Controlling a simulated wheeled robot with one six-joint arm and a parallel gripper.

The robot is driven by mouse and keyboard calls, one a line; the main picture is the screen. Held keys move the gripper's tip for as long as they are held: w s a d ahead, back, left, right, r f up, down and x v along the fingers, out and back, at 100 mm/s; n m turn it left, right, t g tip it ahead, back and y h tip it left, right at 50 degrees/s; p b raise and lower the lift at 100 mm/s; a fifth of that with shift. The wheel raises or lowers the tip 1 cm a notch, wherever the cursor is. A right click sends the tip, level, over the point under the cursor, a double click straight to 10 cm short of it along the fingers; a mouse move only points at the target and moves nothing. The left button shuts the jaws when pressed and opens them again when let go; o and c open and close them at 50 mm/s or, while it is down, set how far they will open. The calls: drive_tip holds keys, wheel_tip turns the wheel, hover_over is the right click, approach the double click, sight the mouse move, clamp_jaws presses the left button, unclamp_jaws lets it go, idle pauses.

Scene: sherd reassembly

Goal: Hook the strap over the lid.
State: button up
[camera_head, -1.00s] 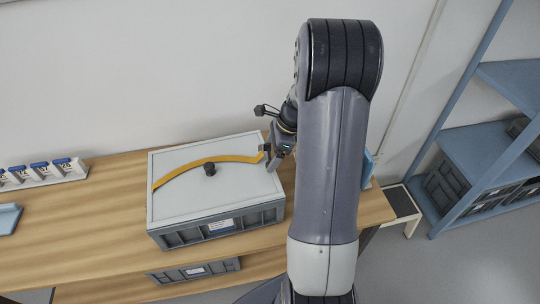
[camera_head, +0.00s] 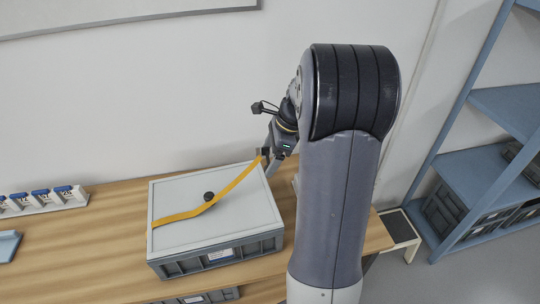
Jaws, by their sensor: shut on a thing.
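A yellow strap (camera_head: 225,191) runs across the light grey lid (camera_head: 178,188) of a grey crate (camera_head: 222,252) on the wooden table. Its left end is at the lid's left edge, and part of it lies flat on the lid. My gripper (camera_head: 267,157) is shut on the strap's right end, at the lid's back right corner. My arm covers the area to the right of the crate.
A white rack (camera_head: 40,207) with several blue-topped items stands at the table's left, with a blue tray (camera_head: 8,245) in front of it. A blue shelf unit (camera_head: 480,167) and a small step stool (camera_head: 399,229) are on the right. The table between rack and crate is clear.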

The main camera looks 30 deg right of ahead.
drive_tip(key=shift+r, duration=0.1)
drive_tip(key=o, duration=1)
drive_tip(key=b+v, duration=0.1)
drive_tip(key=v, duration=0.9)
drive_tip(key=shift+s+d+r, duration=0.1)
drive_tip(key=shift+d+r, duration=0.1)
drive_tip(key=shift+r, duration=0.15)
drive_tip(key=shift+f, duration=0.1)
drive_tip(key=x, duration=1.1)
drive_tip(key=shift+a+f, duration=0.1)
drive_tip(key=shift+f, duration=0.1)
drive_tip(key=shift+f+b, duration=0.55)
drive_tip(key=shift+b, duration=0.05)
drive_tip(key=shift+r, duration=0.1)
